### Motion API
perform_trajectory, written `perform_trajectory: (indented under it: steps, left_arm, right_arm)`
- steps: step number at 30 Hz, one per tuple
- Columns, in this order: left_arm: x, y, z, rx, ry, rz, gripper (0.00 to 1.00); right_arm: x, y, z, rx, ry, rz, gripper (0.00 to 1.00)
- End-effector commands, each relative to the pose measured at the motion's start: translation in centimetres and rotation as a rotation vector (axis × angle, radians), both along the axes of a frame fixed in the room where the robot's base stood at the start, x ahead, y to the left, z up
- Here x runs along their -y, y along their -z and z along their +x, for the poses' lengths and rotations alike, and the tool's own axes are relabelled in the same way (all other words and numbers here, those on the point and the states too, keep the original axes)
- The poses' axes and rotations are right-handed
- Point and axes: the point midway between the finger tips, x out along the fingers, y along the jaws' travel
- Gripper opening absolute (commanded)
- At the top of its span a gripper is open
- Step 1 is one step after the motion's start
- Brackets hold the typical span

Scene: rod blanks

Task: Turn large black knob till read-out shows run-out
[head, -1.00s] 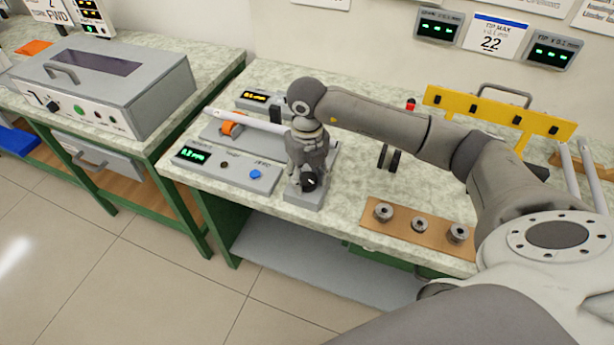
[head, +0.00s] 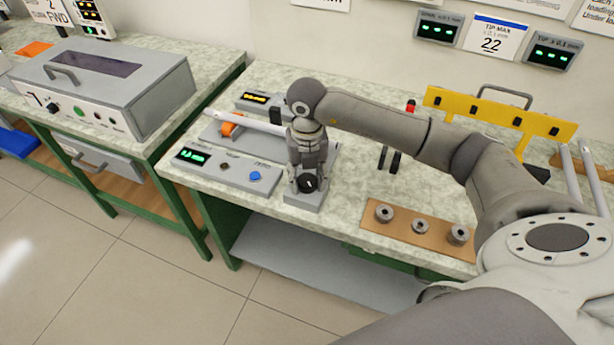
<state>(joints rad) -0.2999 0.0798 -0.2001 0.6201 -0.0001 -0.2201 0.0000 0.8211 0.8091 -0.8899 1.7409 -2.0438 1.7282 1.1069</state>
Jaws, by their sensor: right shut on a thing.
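The large black knob (head: 308,184) sits at the front of a grey block on the middle bench. My right gripper (head: 307,174) points down over it and is shut on it, hiding its back part. A pale mark shows on the knob's face. The green read-out (head: 190,157) is lit on the grey control box left of the knob; its digits are too blurred to read surely. A pale rod (head: 248,123) lies in the fixture behind, by an orange clamp (head: 229,126). My left gripper is out of view.
A blue button (head: 255,176) is on the control box. A wooden board (head: 400,231) with three metal collars lies to the right. A yellow rack (head: 500,112) stands behind. A grey lidded machine (head: 110,85) is on the left bench.

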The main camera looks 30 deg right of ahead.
Motion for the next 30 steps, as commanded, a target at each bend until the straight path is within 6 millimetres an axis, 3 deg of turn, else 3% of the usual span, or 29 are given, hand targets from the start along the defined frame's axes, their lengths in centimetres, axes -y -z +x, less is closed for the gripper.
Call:
perform_trajectory:
  steps: [3,4,9,20,23,30]
  left_arm:
    - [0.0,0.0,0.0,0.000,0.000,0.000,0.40]
    - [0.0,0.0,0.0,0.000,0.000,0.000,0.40]
    - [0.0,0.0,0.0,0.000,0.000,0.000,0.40]
    - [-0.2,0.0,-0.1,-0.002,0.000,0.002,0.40]
    - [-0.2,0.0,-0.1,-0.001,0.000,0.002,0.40]
    - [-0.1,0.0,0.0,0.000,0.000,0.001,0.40]
  right_arm:
    - [0.1,-0.2,0.1,0.005,0.001,-0.001,0.19]
    - [0.1,-0.2,0.2,0.005,0.001,-0.001,0.44]
    - [0.1,-0.1,0.1,0.003,0.000,0.000,0.64]
    - [0.0,-0.3,0.1,0.002,-0.001,0.000,0.64]
    - [0.0,-1.4,0.1,0.004,-0.002,0.001,0.64]
    - [0.0,-6.4,0.2,0.008,-0.001,0.001,0.64]
